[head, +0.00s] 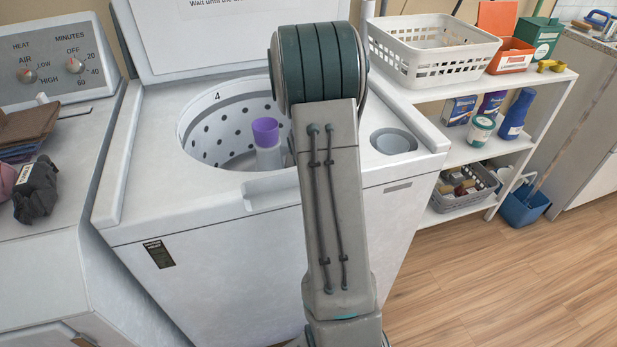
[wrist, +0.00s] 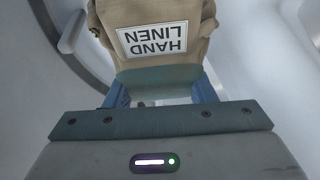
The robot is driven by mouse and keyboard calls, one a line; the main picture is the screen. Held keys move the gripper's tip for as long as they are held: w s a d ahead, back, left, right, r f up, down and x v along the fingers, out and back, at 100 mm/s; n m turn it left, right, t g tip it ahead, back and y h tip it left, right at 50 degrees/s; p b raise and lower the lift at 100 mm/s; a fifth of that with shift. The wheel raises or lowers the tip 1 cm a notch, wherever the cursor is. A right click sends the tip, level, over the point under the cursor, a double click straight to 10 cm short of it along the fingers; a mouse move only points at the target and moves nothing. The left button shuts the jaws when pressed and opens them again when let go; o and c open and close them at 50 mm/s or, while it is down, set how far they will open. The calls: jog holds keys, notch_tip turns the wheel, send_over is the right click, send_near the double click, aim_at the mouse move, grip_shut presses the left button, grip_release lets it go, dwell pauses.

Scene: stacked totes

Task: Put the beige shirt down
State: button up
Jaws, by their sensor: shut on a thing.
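The beige shirt (wrist: 202,22) is a bundle of beige cloth with a white label that reads "HAND LINEN", upside down in the wrist view. My gripper (wrist: 165,88), with its blue fingers, is shut on it there. Its far end runs out of the wrist picture. In the head view my own arm hides both the gripper and the shirt. The arm stands in front of the open top-loading washer (head: 250,215).
The washer's drum (head: 210,140) is open, with a purple-capped agitator (head: 266,132) inside. A dryer (head: 50,250) with folded brown cloth (head: 30,124) and dark cloth (head: 37,190) stands left. A shelf (head: 470,157) at right holds a white basket (head: 430,55) and bottles.

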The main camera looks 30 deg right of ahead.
jog(key=shift+f, duration=0.3)
jog(key=o, duration=1.2)
jog(key=shift+r, duration=0.15)
jog(key=shift+r, duration=0.35)
jog(key=p+v, duration=0.2)
jog(key=v, duration=0.6)
jog(key=shift+w, duration=0.1)
